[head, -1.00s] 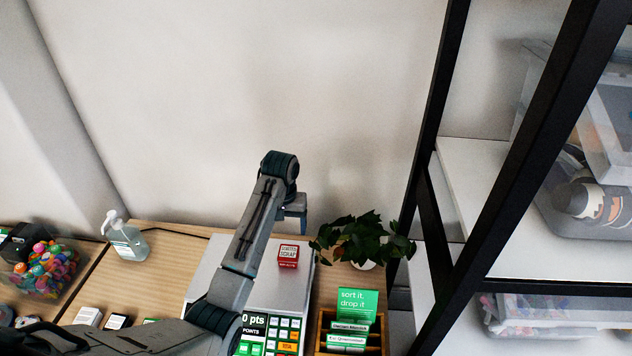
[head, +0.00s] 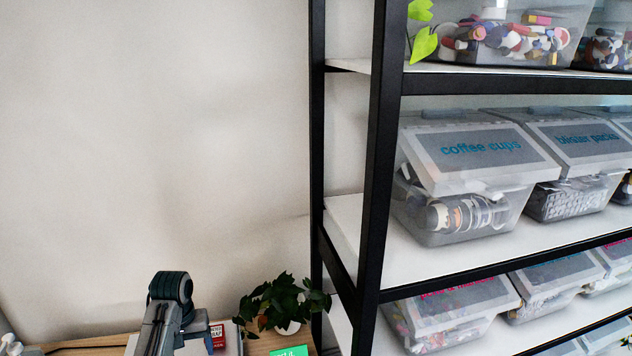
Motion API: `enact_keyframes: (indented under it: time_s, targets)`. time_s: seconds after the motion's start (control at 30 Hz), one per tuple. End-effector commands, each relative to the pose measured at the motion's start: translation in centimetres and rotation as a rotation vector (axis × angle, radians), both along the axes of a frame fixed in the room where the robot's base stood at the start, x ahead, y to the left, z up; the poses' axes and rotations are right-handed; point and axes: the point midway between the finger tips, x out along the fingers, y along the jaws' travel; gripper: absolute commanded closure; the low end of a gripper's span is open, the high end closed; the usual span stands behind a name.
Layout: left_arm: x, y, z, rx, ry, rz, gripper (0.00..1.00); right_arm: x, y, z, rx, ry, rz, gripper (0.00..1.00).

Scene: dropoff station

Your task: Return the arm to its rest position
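My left arm comes up from the bottom edge in the head view, left of centre, above the counter. Only its upper part shows, with the dark rounded joint at its top. Its gripper's fingers cannot be made out, so whether it is open or shut does not show. A red box (head: 217,338) shows just right of the arm, partly hidden by it. My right arm and gripper are not in view.
A black-framed shelf (head: 375,200) with lidded clear bins, one a coffee cups bin (head: 465,215), fills the right. A potted plant (head: 281,305) stands on the counter (head: 262,344) beside a green sign (head: 290,351). The wall at left is bare.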

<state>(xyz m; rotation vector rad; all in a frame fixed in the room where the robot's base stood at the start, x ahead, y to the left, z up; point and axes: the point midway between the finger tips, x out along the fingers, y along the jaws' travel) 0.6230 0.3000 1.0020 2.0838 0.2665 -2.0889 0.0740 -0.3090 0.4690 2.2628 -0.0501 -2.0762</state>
Motion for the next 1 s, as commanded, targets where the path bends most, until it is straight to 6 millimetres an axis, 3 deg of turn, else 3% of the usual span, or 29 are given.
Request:
enact_keyframes:
  time_s: [0.03, 0.1, 0.37, 0.57, 0.77, 1.0]
  targets:
    - [0.0, 0.0, 0.0, 0.0, 0.0, 0.0, 0.26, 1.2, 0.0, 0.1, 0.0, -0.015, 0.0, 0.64]
    - [-0.8, -0.1, -0.7, 0.003, -0.004, -0.006, 0.26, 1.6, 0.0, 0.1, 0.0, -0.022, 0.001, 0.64]
    - [-3.4, -0.2, -2.7, 0.017, -0.03, -0.032, 0.26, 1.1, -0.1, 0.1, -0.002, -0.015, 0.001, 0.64]
    - [-6.6, -0.4, -4.7, 0.032, -0.057, -0.062, 0.26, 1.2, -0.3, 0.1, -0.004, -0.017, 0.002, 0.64]
    - [-11.8, -0.9, -6.9, 0.052, -0.099, -0.11, 0.26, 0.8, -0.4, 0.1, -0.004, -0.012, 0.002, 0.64]
    - [-21.6, -1.7, -8.2, 0.085, -0.179, -0.199, 0.26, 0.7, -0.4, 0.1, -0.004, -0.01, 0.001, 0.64]
